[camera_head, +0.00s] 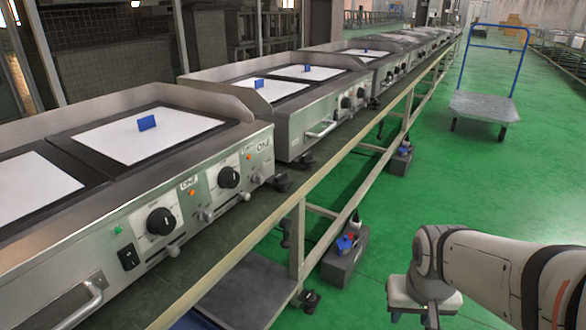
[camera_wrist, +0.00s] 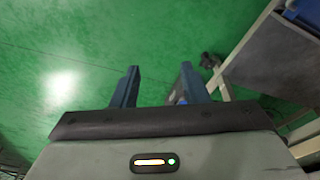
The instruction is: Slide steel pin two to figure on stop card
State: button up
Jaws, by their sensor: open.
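The nearest heating unit (camera_head: 110,222) runs along the left of the head view. Its front panel has two black knobs (camera_head: 161,221) and (camera_head: 228,177), with small metal pin-like parts (camera_head: 205,215) between and beside them. Which of these is steel pin two I cannot tell. Small white cards with dark lettering (camera_head: 190,183) and (camera_head: 264,144) are on the panel; their text is too small to read surely. My gripper (camera_wrist: 158,72) is open and empty over green floor in the wrist view. In the head view my arm is at the lower right, well apart from the panel.
A long bench (camera_head: 225,268) carries the units, with more heating units (camera_head: 290,118) receding behind. Small blue blocks (camera_head: 147,123) stand on white plates. A grey box (camera_head: 345,262) is below the bench. A blue-handled cart (camera_head: 484,106) stands farther back. The green aisle is mostly clear.

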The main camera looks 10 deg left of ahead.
jog(key=w+a+r+n+t+y+p, duration=0.2)
jog(key=w+a+t+p, duration=0.3)
jog(key=w, duration=0.7)
jog(key=w+a+r+n+t+y+p, duration=0.1)
jog(key=w+a+r+n+t+y, duration=0.15)
jog(key=w+a, duration=0.7)
jog(key=n+g+y+p, duration=0.3)
jog(key=n+y+p, duration=0.2)
jog(key=y, duration=0.8)
send_near(249, 197)
jog(key=a, duration=0.2)
jog(key=shift+m+h, duration=0.25)
jog(key=b+x, duration=0.1)
jog(key=x, duration=0.2)
jog(key=b+x, duration=0.1)
jog(key=x, duration=0.3)
jog(key=shift+w+r, duration=0.25)
jog(key=shift+w, duration=0.05)
jog(key=shift+c, duration=0.6)
grip_shut()
